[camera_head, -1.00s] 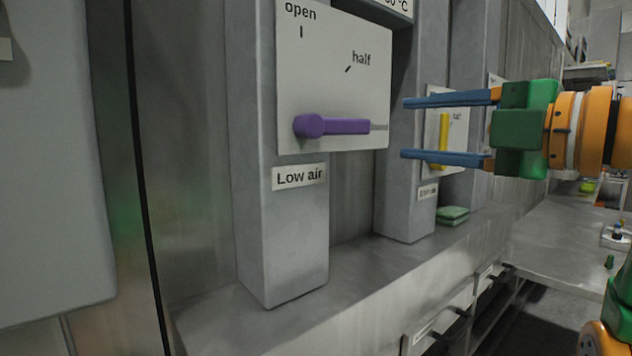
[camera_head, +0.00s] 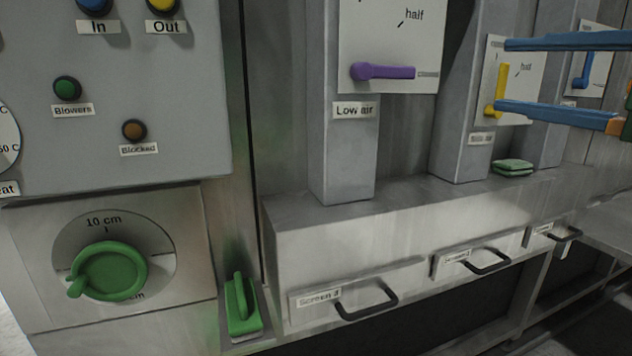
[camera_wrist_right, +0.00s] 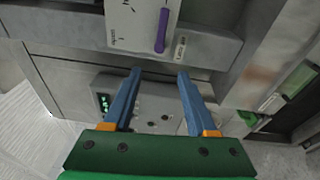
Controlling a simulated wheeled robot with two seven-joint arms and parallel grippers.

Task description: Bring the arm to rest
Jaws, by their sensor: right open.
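My right gripper (camera_head: 560,76) is at the right edge of the head view, its two blue fingers spread apart with nothing between them. In the right wrist view its fingers (camera_wrist_right: 156,85) are also apart and empty, with grey machine panels behind them. The purple lever (camera_head: 385,72) on the "Low air" plate lies horizontal, pointing right, to the left of the gripper and apart from it. The lever also shows in the wrist view (camera_wrist_right: 162,30), above the fingers. A yellow lever (camera_head: 501,88) stands upright behind the gripper's fingers. My left gripper is not in view.
A control panel (camera_head: 120,150) with buttons and a green dial (camera_head: 108,271) fills the left. A ledge holds a green pad (camera_head: 513,167). Screen drawers with black handles (camera_head: 367,302) stick out below. A green-handled object (camera_head: 242,303) stands near the dial. A blue lever (camera_head: 582,72) is far right.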

